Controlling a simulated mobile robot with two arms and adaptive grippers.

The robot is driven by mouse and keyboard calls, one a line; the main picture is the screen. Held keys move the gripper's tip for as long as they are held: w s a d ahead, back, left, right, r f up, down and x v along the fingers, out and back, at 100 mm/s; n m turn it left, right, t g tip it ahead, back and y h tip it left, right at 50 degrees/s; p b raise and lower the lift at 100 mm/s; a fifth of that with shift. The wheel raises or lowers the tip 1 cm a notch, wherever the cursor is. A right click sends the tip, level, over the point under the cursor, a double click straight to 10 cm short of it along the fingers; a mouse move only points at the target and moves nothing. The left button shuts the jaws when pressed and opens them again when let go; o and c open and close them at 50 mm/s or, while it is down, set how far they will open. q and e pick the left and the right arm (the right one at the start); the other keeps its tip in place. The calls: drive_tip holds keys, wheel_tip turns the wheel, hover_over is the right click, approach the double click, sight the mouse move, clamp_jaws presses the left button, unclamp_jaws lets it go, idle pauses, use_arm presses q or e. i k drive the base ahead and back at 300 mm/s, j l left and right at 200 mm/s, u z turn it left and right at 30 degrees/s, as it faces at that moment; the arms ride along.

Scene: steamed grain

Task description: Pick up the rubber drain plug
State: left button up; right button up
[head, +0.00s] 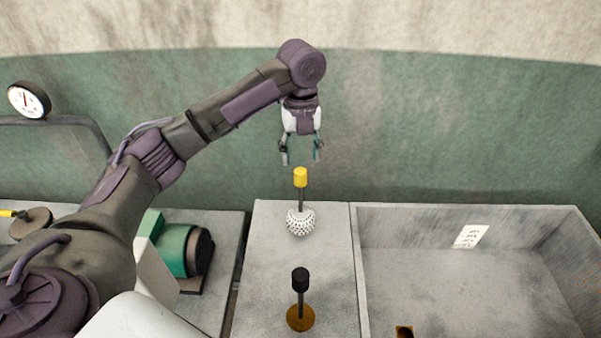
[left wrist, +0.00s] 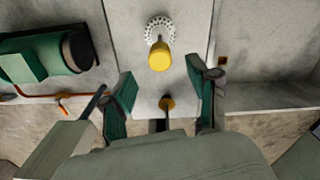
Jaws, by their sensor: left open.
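My left gripper (head: 301,152) is open and empty, pointing down above and behind the middle counter. Below its fingers is a tool with a yellow grip (head: 300,177), a dark stem and a white perforated bulb (head: 301,222). Nearer stands a black-knobbed piece (head: 300,280) with a stem and a round brown-gold base (head: 300,318). I cannot tell for sure which is the rubber drain plug. My right gripper is out of view.
A grey walled basin (head: 450,285) with a white label (head: 470,236) is at right. A green motor-like unit (head: 176,249) stands left of the counter. A yellow-handled round piece (head: 32,222) lies far left. A gauge (head: 29,100) hangs before the wall. Bare counter (head: 268,272) surrounds the two upright pieces.

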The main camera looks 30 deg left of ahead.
sight(300, 317)
drive_tip(key=u, duration=0.8)
